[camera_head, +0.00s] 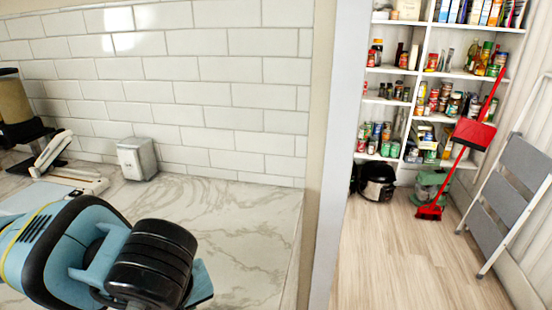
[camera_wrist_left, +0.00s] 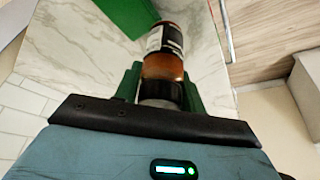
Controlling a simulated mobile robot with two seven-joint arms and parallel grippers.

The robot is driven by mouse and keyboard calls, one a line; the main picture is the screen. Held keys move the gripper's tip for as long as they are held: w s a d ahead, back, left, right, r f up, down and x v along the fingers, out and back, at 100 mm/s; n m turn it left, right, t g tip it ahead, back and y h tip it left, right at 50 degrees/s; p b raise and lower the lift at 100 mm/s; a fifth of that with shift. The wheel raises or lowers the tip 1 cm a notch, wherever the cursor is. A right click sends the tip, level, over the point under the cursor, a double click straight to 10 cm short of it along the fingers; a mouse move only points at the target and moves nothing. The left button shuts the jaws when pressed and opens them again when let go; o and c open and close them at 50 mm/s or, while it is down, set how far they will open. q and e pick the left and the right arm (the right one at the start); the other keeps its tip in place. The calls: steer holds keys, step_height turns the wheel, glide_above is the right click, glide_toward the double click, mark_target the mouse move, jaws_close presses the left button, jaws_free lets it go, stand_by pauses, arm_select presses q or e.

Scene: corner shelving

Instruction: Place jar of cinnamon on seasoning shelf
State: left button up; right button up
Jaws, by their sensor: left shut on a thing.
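A jar with brown contents and a dark and white label (camera_wrist_left: 164,62) is between the green fingers of my left gripper (camera_wrist_left: 161,86) in the left wrist view. The gripper is shut on it. The jar's lower end is partly hidden by the gripper; I cannot read the label. In the head view my left arm comes in over the counter at lower left, and the jar cannot be made out there. White pantry shelves (camera_head: 391,70) with several small jars and bottles stand at the back right, far from the gripper. My right gripper is not in view.
The marble counter (camera_head: 235,225) is mostly clear on its right. A napkin dispenser (camera_head: 137,159) stands by the tiled wall. A wall end (camera_head: 335,150) separates counter and pantry.

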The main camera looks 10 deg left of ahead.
arm_select(q)
steer(key=w+m+h+p, duration=0.1)
steer(key=m, duration=0.1)
steer(key=w+a+m+h+p, duration=0.1)
steer(key=w+m, duration=0.1)
steer(key=m, duration=0.1)
steer(key=w+m+t+h, duration=0.1)
steer(key=w+m, duration=0.1)
steer(key=m, duration=0.1)
steer(key=shift+a+r+p, duration=0.25)
steer(key=shift+r+p, duration=0.15)
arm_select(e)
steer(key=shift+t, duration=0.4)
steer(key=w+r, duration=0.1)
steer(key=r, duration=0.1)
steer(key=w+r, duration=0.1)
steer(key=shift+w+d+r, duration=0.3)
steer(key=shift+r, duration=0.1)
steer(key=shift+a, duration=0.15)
